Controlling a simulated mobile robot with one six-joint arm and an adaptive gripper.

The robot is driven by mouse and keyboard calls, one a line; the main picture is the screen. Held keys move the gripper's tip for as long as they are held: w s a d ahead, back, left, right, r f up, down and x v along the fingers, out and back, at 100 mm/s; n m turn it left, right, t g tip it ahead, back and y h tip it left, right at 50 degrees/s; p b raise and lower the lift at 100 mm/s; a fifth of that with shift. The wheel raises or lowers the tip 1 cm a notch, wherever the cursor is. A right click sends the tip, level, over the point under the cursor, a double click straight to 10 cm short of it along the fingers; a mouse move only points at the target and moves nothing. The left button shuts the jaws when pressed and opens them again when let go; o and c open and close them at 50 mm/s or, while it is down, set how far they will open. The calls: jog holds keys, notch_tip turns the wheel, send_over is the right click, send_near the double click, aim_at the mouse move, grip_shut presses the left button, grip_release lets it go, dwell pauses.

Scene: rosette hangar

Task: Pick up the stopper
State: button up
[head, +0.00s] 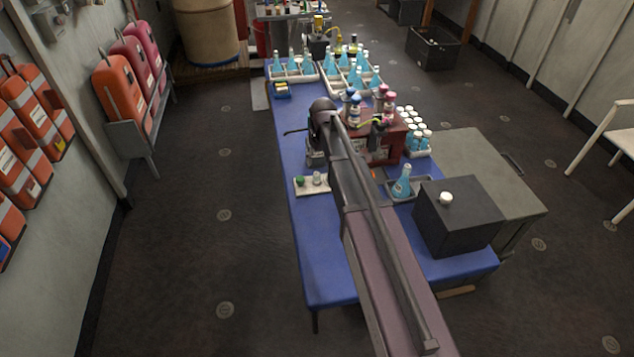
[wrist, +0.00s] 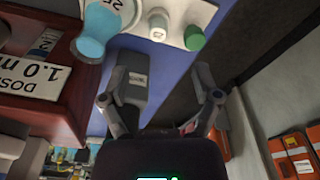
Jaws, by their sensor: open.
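A pale, greyish-white stopper (head: 317,178) stands beside a green stopper (head: 300,181) on a small white tray (head: 327,190) on the blue table. In the wrist view the pale stopper (wrist: 158,22) and the green stopper (wrist: 194,38) show at the top, beyond my fingertips. My gripper (wrist: 170,85) is open, with nothing between its fingers, and apart from both stoppers. In the head view my arm hides most of the gripper. A white round stopper or knob (head: 446,198) sits on top of a dark box (head: 458,220). I cannot tell which one the task means.
A red-brown box (head: 385,145) with bottles stands right of my arm; its dose label (wrist: 35,78) shows close in the wrist view. A blue flask (head: 402,183) stands in a grey tray. Racks of blue flasks (head: 292,68) fill the far end. The near left table is clear.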

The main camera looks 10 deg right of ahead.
aim_at(317, 173)
jog(key=shift+w+a+f+b, duration=0.1)
jog(key=shift+w+f+b, duration=0.05)
jog(key=shift+f+b, duration=0.75)
jog(key=shift+w+f+b, duration=0.1)
jog(key=shift+f+b, duration=0.65)
jog(key=shift+f, duration=0.25)
jog(key=shift+f, duration=0.1)
jog(key=shift+w+a+f+b, duration=0.1)
jog(key=shift+w+f+b, duration=0.15)
jog(key=shift+f+b, duration=1.05)
jog(key=shift+w+f+b, duration=0.2)
jog(key=shift+f+b, duration=1)
jog(key=shift+b, duration=0.1)
jog(key=c, duration=1)
jog(key=shift+o, duration=0.2)
